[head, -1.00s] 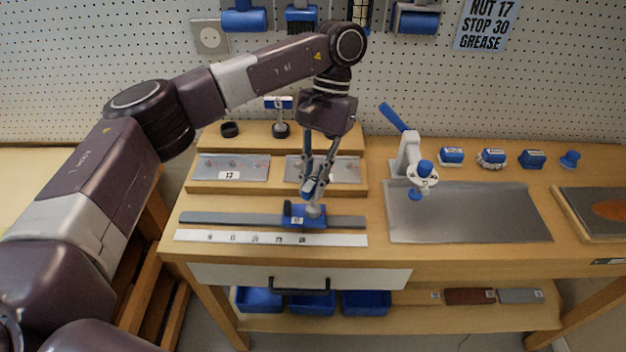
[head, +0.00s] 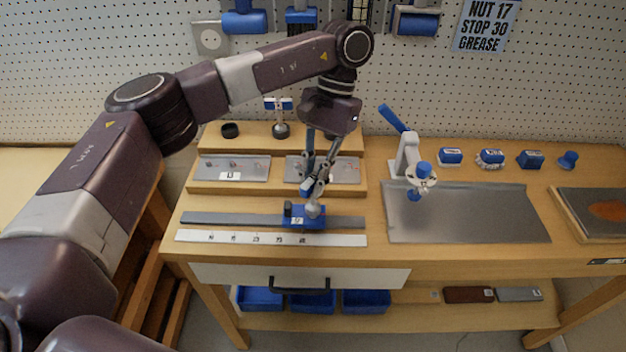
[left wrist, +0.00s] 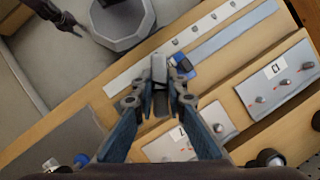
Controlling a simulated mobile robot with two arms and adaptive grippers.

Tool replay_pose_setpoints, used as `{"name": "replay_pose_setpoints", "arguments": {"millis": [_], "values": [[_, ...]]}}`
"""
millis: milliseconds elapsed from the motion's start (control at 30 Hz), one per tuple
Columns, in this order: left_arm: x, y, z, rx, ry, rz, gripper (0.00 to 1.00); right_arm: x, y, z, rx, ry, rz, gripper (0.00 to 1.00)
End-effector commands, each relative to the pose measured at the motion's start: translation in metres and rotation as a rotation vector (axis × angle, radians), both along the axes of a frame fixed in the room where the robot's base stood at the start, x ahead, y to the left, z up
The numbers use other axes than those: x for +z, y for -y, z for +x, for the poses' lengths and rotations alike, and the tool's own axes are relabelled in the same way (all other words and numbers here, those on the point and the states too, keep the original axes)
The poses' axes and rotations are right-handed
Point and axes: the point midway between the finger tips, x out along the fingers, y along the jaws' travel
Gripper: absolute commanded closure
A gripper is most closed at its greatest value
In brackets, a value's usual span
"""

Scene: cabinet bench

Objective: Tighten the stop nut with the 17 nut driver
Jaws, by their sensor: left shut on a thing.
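My left gripper (head: 310,188) points down over the blue stop block (head: 297,218) on the grey rail (head: 235,219). It is shut on a tool with a grey shaft, apparently the nut driver (left wrist: 160,86). In the head view the tool's lower end meets the top of the stop block; the stop nut is hidden there. The stop block also shows beside the fingertips in the left wrist view (left wrist: 182,66). A white scale strip (head: 220,239) with printed numbers lies along the rail. My right gripper (left wrist: 68,22) is small and dark in the left wrist view.
Behind the rail is a wooden rack with two metal plates (head: 250,168), the left labelled 13. A blue-topped T-handle tool (head: 279,118) stands behind, beside a dark ring (head: 229,130). A blue-handled press (head: 408,155) and metal sheet (head: 470,215) lie right.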

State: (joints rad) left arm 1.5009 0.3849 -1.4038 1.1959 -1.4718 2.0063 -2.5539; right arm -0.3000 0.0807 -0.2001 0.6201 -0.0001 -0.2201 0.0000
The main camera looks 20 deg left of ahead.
Motion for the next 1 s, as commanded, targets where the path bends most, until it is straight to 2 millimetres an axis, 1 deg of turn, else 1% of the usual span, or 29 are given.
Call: {"name": "replay_pose_setpoints", "arguments": {"millis": [33, 800, 1000], "values": [[0.005, 0.000, 0.000, 0.000, 0.001, 0.000, 1.00, 0.003, 0.000, 0.000, 0.000, 0.000, 0.000, 0.71], [0.036, 0.000, 0.000, 0.000, 0.001, 0.000, 1.00, 0.028, 0.000, 0.000, 0.000, 0.000, 0.000, 0.71], [0.038, 0.000, 0.000, 0.000, 0.000, 0.000, 1.00, 0.030, 0.000, 0.000, 0.000, 0.000, 0.000, 0.71]]}}
